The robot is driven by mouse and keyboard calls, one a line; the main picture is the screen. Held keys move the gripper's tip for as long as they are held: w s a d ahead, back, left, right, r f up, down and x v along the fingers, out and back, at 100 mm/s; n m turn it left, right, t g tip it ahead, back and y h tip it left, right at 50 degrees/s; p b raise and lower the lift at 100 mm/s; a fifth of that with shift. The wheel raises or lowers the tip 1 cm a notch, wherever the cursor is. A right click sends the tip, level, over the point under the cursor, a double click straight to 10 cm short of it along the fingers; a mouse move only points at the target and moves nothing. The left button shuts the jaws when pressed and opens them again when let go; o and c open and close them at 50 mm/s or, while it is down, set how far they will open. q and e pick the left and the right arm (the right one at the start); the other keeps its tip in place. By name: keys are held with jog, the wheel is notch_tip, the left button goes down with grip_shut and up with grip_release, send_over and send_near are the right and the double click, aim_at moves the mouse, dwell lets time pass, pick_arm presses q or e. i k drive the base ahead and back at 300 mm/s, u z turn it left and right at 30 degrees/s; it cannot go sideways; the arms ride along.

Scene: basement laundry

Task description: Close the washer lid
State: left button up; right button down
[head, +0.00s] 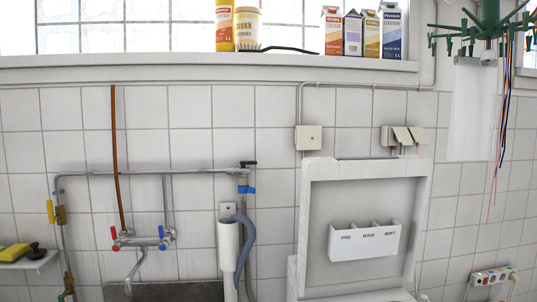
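The washer lid (362,198) stands open and upright in the right half of the head view, in front of the tiled wall. It has a white frame and a grey inner panel. A white dispenser (363,243) marked PRE, MAIN and SOFT is on its inner side. Only a bit of the washer body (293,278) shows at the bottom edge; the rest is out of frame. Neither of my grippers is in view.
Left of the lid are a grey drain hose (245,245), a mixer tap (142,240) and a sink (165,292). Cartons (393,32) stand on the window sill above. A green hanger (487,25) hangs at upper right. A power strip (494,276) is at lower right.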

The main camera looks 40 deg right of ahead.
aim_at(361, 219)
jog(key=z, duration=0.35)
jog(key=i, duration=1.35)
jog(key=z, duration=0.75)
